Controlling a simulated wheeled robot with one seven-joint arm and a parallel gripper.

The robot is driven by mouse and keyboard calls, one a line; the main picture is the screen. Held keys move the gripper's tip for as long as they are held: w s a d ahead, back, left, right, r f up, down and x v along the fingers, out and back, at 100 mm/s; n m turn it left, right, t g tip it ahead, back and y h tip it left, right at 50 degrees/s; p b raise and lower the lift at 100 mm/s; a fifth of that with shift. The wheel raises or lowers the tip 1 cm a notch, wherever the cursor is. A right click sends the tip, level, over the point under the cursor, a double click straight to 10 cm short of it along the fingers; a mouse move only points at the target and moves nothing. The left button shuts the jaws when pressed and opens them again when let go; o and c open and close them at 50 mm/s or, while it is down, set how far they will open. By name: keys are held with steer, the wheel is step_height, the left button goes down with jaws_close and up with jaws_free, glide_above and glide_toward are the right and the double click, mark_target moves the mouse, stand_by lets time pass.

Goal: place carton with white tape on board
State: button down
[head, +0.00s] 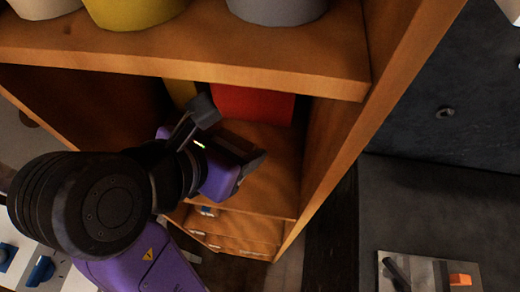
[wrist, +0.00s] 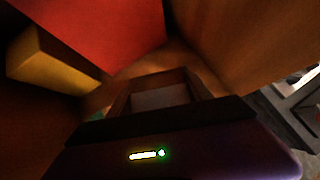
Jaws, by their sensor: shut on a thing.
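My gripper (head: 252,158) reaches into the lower compartment of a wooden shelf, low over its floor. It is shut on a small brown thing with a pale grey-white middle (wrist: 160,97), seen just past the dark gripper edge in the wrist view; this looks like the carton with white tape, but the picture is dim. In the head view the gripper hides it. I cannot tell whether it touches the shelf floor. No board is clearly identifiable.
A red box (head: 252,105) and a yellow box (head: 181,92) stand behind my gripper. The shelf's right side wall (head: 345,140) is close. Pots, one yellow (head: 130,12), stand on the upper shelf board. A panel with an orange part (head: 460,280) is at lower right.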

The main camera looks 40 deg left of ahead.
steer(key=w, duration=0.1)
steer(key=w+f, duration=0.1)
steer(key=w, duration=0.1)
steer(key=w+d, duration=0.1)
steer(key=shift+w+d+f, duration=0.1)
steer(key=shift+w+f, duration=0.05)
step_height(320, 180, down, 5)
steer(key=shift+r, duration=0.1)
steer(key=shift+w+f, duration=0.1)
steer(key=shift+f, duration=0.3)
steer(key=shift+c, duration=2.2)
jaws_free()
steer(key=shift+f, duration=0.15)
